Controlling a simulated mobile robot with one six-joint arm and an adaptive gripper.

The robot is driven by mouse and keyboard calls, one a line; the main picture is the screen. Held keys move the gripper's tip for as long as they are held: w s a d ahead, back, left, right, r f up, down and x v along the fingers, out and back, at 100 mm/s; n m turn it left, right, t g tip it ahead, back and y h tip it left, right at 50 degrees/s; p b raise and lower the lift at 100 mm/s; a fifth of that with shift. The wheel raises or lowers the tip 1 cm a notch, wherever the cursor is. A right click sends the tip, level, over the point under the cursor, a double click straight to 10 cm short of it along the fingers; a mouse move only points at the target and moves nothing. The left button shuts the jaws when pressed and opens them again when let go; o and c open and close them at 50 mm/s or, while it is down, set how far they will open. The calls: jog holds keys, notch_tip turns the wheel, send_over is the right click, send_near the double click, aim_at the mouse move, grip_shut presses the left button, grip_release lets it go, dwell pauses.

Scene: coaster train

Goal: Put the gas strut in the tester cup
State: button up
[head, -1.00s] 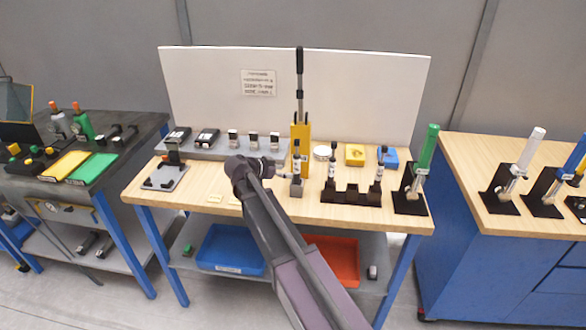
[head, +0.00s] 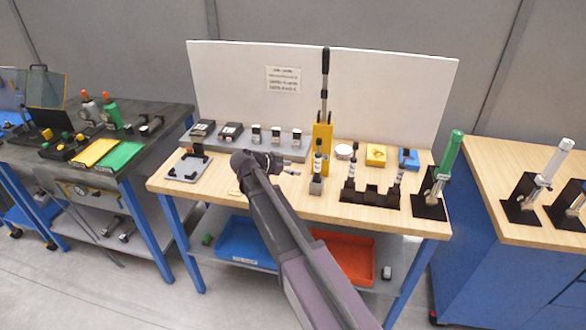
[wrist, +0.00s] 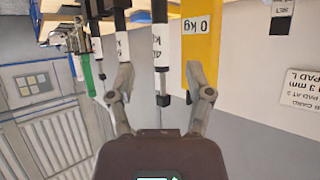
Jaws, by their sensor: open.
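The yellow tester (head: 322,140) has a tall black lever and stands at the back of the wooden bench. A black-and-white gas strut (head: 317,160) stands upright in a small grey block (head: 316,186) in front of it; I cannot tell if that block is the tester cup. Two more labelled struts (head: 350,175) (head: 395,182) stand in a black rack (head: 370,195) to the right. My gripper (head: 292,168) is open and empty, left of the tester. In the wrist view, upside down, a strut (wrist: 160,50) shows between the fingers (wrist: 162,90), apart from them, beside the yellow tester (wrist: 200,35).
A green cylinder on a black stand (head: 440,180) is at the bench's right end. A grey shelf (head: 250,146) with small gauges runs behind my gripper. A grey plate stand (head: 187,167) is at left. Blue (head: 240,243) and red (head: 345,257) trays sit below.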

jog(key=s+d+f+n+g+y, duration=0.2)
jog(key=s+d+f+n+y, duration=0.1)
jog(key=s, duration=0.5)
jog(key=s+d+f+n+g+y, duration=0.1)
jog(key=s+d+f+n+y, duration=0.2)
jog(key=s, duration=0.5)
jog(key=s+d+f+n+g+y, duration=0.2)
jog(key=s+d+f+n+y, duration=0.1)
jog(key=s+n, duration=0.3)
jog(key=shift+s+d+f+n+g+y, duration=0.3)
jog(key=shift+s+d+f+y, duration=0.1)
jog(key=shift+s+y, duration=0.65)
